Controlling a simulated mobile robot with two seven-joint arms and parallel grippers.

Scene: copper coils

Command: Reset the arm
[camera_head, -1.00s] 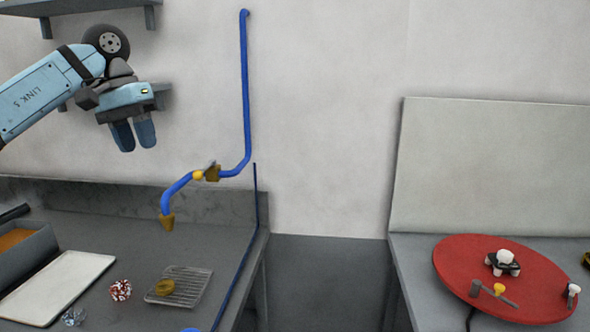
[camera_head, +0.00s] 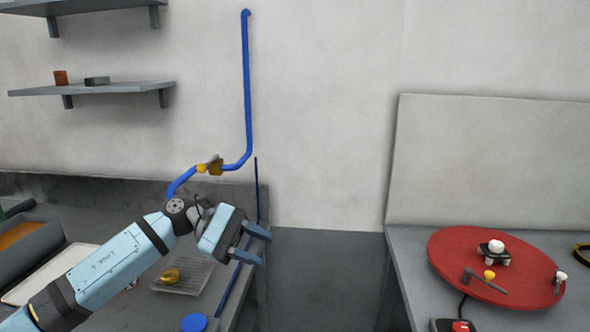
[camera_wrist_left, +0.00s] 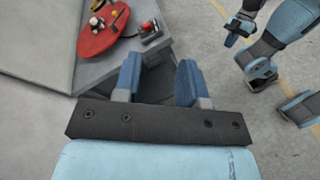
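My left arm comes in from the lower left in the head view. My left gripper (camera_head: 257,246) is open and empty, with its blue fingers apart, above the right edge of the left counter. In the left wrist view the left gripper (camera_wrist_left: 158,82) shows a clear gap between its fingers. A coil (camera_head: 171,275) of copper or gold colour lies on a wire rack (camera_head: 198,273) on the left counter, below the arm. My right gripper (camera_wrist_left: 237,34) shows at the upper right of the left wrist view, its fingertips too small to judge; it is not in the head view.
A blue pipe (camera_head: 245,90) with a yellow-handled valve runs down the wall near the left gripper. A red round plate (camera_head: 450,262) with small fittings lies on the right counter. Shelves (camera_head: 100,88) hang on the left wall. A gap separates the counters.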

